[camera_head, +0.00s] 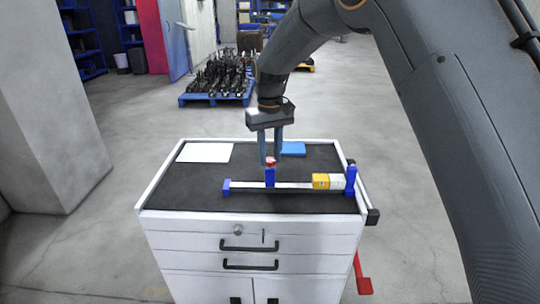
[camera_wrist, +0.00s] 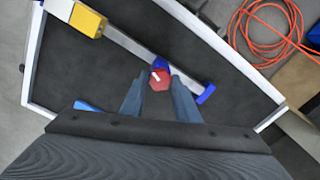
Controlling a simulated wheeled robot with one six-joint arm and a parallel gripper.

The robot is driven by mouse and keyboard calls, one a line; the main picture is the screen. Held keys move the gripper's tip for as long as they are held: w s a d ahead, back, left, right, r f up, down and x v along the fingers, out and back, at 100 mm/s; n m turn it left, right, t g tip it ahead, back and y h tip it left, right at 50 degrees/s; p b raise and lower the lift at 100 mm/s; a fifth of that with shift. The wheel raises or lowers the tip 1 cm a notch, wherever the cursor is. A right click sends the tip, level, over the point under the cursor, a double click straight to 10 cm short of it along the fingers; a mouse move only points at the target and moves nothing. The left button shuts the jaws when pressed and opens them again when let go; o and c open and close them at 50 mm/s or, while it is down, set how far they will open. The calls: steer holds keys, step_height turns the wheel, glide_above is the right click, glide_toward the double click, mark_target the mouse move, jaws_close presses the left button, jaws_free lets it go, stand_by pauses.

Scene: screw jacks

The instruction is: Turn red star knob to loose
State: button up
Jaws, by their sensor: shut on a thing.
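The red star knob (camera_head: 271,162) sits on top of a blue block on a silver rail (camera_head: 300,185) on the cabinet top. In the wrist view the red knob (camera_wrist: 160,80) bears a white mark on its top. My gripper (camera_head: 270,160) points down at the knob from above. In the wrist view its two fingers (camera_wrist: 160,85) stand on either side of the knob, shut on it. The blue block (camera_wrist: 161,63) shows partly behind the knob. The word or scale for loose cannot be made out.
A yellow and white block (camera_head: 328,181) and a blue end post (camera_head: 351,180) stand at the rail's right end. A white sheet (camera_head: 205,152) and a blue item (camera_head: 293,149) lie at the back. An orange cable (camera_wrist: 265,35) lies on the floor.

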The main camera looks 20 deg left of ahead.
mark_target(270, 159)
steer(key=shift+r+n, duration=0.1)
steer(key=shift+n, duration=1.8)
steer(key=o, duration=1)
steer(key=shift+o, duration=0.2)
steer(key=shift+r+b, duration=1.15)
steer(key=shift+r, duration=2.7)
